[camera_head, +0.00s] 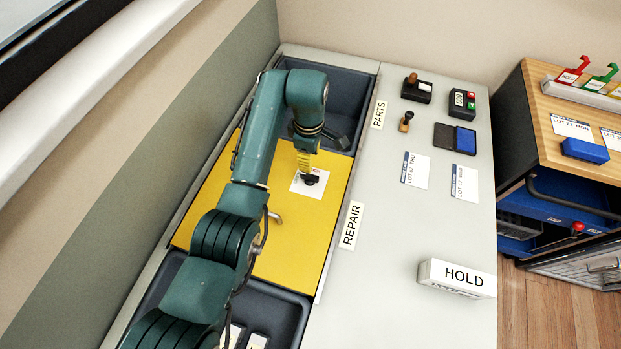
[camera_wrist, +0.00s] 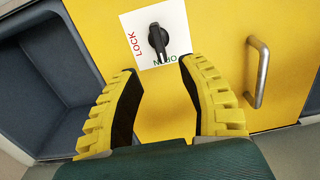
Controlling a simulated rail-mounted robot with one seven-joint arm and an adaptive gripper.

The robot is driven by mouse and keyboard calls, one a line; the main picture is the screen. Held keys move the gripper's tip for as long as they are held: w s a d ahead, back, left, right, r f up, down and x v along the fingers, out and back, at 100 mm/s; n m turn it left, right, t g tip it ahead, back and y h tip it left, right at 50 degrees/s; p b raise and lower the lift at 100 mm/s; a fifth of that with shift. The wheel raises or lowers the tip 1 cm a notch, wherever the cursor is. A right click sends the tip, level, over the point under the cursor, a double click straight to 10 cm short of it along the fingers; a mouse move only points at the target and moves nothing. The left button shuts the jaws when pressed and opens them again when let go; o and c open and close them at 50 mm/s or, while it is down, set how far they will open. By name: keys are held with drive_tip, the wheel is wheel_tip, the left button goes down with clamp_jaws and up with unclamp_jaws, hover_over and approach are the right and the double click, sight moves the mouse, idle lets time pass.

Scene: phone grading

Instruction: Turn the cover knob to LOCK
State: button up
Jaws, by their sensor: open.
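The cover knob (camera_wrist: 158,40) is a black pointer knob on a white label plate (camera_wrist: 146,20) in the wrist view. The plate has red LOCK on its left side and green lettering along its lower edge, partly covered by the knob. The knob's narrow end points toward the green lettering. In the head view the knob (camera_head: 310,179) sits on the yellow cover (camera_head: 300,235). My gripper (camera_wrist: 158,72) is open, its yellow fingers apart on either side below the knob. Nothing is between them, and the tips appear short of the knob. In the head view my gripper (camera_head: 307,165) is right by the knob.
A metal handle (camera_wrist: 258,72) stands up from the cover beside the plate. Dark bins adjoin the cover, the PARTS bin (camera_head: 355,90) at the far end. The grey counter to the right holds stamps, an ink pad (camera_head: 455,138), cards and a HOLD block (camera_head: 457,277).

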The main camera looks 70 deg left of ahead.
sight(310, 176)
wheel_tip(310, 176, down, 10)
drive_tip(key=b, duration=0.2)
drive_tip(key=shift+w+f+b, duration=0.1)
drive_tip(key=shift+f+b, duration=0.05)
drive_tip(key=shift+b, duration=0.15)
drive_tip(key=shift+c, duration=0.4)
clamp_jaws()
